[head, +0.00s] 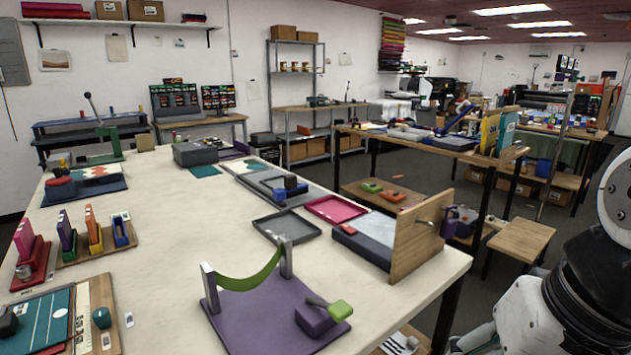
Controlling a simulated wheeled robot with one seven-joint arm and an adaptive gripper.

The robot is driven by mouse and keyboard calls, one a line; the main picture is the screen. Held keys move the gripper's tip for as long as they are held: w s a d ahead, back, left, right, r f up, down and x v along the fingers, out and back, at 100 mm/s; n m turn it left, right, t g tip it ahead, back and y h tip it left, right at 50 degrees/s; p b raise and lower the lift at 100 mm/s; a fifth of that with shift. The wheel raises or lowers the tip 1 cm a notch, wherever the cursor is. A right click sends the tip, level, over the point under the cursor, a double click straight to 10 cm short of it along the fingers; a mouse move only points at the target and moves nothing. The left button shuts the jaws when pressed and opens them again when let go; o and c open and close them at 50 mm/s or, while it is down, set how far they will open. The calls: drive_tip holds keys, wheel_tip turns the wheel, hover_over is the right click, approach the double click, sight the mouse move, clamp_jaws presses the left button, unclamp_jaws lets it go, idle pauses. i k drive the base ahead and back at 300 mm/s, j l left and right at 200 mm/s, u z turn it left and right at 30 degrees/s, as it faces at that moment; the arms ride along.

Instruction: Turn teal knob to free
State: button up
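A small rounded teal piece (101,318), which looks like the teal knob, sits on a light wooden strip at the lower left of the near table. The strip is beside a teal board (45,318) with white markings. Small pale labels (129,320) lie close to the teal piece, but their writing is too small to read. I cannot tell which setting the knob points to. My arm shows at the right edge, away from the knob and off the table's right side. My gripper is not in view.
A purple base with a green curved strap (245,281) stands at the table's front middle. A wooden upright panel (418,238) rises at the right edge. Coloured upright holders (95,229) stand behind the teal board. The tabletop (165,255) between is bare.

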sight(101, 317)
drive_tip(key=i+u, duration=0.25)
drive_tip(key=u, duration=0.4)
drive_tip(key=l+u, duration=0.1)
drive_tip(key=u, duration=0.25)
drive_tip(key=l+u, duration=0.1)
drive_tip(key=u, duration=0.3)
drive_tip(key=l+u, duration=0.1)
drive_tip(key=u, duration=0.25)
drive_tip(key=i+j+z, duration=0.5)
drive_tip(key=j, duration=0.2)
